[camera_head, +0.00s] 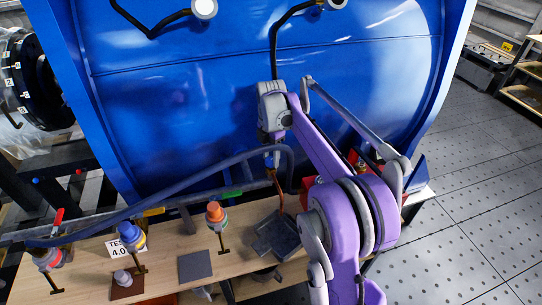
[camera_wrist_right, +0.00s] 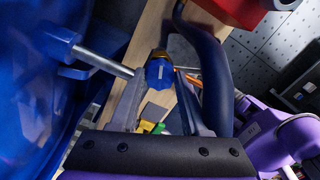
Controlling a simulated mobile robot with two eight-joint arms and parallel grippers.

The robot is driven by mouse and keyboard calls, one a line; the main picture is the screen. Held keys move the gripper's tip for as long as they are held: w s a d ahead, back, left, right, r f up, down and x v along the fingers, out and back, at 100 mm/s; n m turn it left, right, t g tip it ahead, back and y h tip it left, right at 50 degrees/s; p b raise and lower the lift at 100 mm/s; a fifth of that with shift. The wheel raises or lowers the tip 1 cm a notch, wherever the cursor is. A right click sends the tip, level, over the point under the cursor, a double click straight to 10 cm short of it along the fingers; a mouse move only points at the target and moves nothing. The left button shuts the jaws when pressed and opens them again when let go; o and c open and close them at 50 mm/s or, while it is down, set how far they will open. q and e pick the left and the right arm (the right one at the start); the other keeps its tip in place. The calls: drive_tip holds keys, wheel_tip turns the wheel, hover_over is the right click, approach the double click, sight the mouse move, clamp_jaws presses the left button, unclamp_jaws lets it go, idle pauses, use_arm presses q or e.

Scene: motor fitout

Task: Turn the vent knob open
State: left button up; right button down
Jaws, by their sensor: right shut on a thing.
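The vent knob (camera_wrist_right: 160,74) is a blue cap with a short white mark on its face, above a yellowish collar. In the right wrist view it sits between the two fingertips of my right gripper (camera_wrist_right: 159,80), which is shut on it. A metal pipe runs from the blue tank toward the knob. In the head view my right gripper (camera_head: 270,148) points down in front of the tank, and the knob is mostly hidden there. My left gripper is in neither view.
A large blue tank (camera_head: 190,90) stands behind a wooden bench (camera_head: 165,248). A thick dark-blue hose (camera_head: 170,192) arches close to the gripper. The bench holds an orange-topped valve (camera_head: 214,214), a blue-topped valve (camera_head: 131,236) and a grey tray (camera_head: 275,238). Open floor lies to the right.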

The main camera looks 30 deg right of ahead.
sight(271, 160)
drive_tip(key=shift+n, duration=0.5)
drive_tip(key=shift+c, duration=1.9)
unclamp_jaws()
wheel_tip(271, 160, up, 11)
drive_tip(key=p, duration=0.1)
drive_tip(key=shift+f, duration=0.1)
